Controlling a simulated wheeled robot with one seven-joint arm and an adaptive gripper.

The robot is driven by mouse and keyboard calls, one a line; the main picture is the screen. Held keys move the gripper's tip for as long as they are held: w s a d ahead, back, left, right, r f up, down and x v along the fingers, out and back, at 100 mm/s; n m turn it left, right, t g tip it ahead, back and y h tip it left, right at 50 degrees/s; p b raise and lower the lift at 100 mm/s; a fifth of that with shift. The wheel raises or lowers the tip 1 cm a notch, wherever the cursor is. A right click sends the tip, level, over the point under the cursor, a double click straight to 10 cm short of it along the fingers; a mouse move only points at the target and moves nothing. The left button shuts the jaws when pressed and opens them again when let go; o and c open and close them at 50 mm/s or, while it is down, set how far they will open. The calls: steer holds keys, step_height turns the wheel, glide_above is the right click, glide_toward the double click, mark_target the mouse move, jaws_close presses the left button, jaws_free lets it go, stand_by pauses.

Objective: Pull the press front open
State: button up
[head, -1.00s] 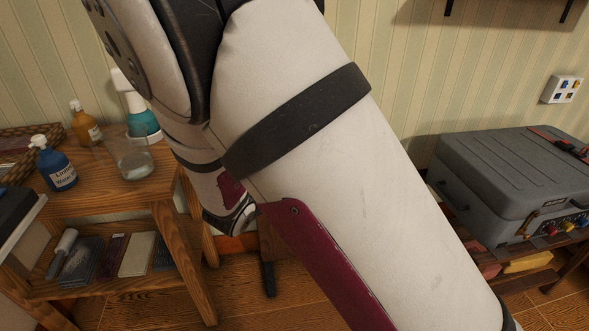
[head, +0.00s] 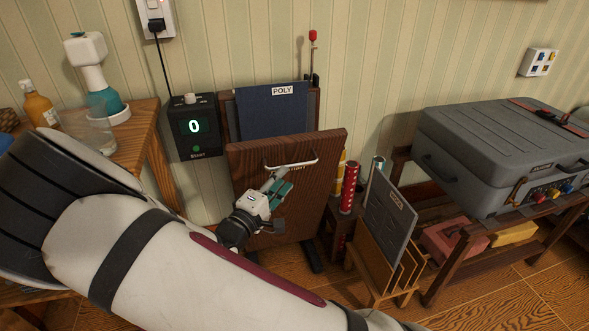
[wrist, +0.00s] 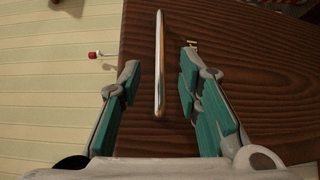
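The press front (head: 318,205) is a dark brown wooden panel standing before a dark blue cloth (head: 272,122) labelled POLY. A pale metal bar handle (head: 291,164) runs across its upper part. My gripper (head: 277,186) is at the panel face, just below the handle in the head view. In the wrist view, my gripper (wrist: 160,75) is open with teal-padded fingers on either side of the handle (wrist: 159,65). Gaps show between bar and pads, so it is not gripped. The wooden front (wrist: 245,75) fills the right side there. How far the front stands open is unclear.
A black control box (head: 193,128) showing 0 hangs left of the press. A wooden side table (head: 135,150) with bottles stands further left. A rack with grey boards (head: 390,225), red cylinder (head: 349,188) and grey case (head: 500,150) stand at right.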

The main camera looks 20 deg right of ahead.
mark_target(293, 167)
steer(key=b+x, duration=0.1)
steer(key=x, duration=0.6)
steer(key=shift+w+d+b, duration=0.15)
steer(key=shift+w+b, duration=0.05)
steer(key=shift+b, duration=0.2)
jaws_close()
